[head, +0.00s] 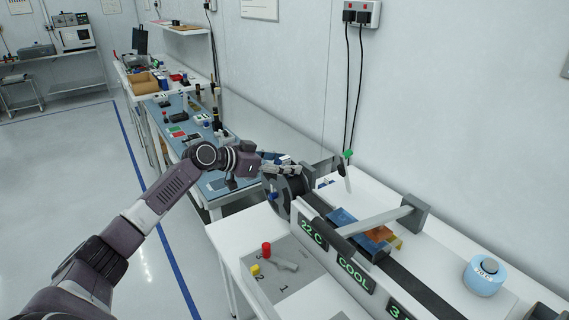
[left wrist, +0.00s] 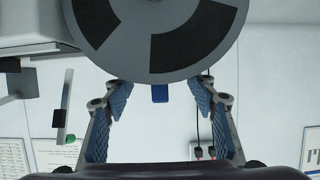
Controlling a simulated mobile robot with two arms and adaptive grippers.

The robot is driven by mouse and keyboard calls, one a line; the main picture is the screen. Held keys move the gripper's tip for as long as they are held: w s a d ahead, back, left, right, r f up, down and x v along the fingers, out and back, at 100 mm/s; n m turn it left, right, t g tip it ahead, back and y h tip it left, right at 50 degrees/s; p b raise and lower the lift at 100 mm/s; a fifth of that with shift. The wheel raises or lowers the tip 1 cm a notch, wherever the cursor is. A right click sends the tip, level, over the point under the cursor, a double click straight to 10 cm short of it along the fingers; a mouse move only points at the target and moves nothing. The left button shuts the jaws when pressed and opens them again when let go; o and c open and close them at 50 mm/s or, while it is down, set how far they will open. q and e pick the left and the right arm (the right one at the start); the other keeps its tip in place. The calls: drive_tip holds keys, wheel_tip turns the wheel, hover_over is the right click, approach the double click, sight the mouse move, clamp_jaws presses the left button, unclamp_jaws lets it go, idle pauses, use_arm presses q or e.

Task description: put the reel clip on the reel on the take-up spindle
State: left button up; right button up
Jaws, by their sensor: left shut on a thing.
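My left gripper (head: 296,168) is at the top of the reel in the head view. A small blue piece, seemingly the reel clip (left wrist: 160,93), is centred between the fingers at the rim. The take-up spindle is hidden. My right gripper is not in view.
A red piece (head: 266,249) and a yellow piece (head: 254,269) stand on a grey numbered mat (head: 305,291) on the white table. The machine's dark track (head: 420,286) runs right of the reel. A blue tape roll (head: 484,277) sits far right.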

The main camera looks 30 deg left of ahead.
use_arm(q)
drive_tip(key=o, duration=1)
drive_tip(key=v, duration=1.2)
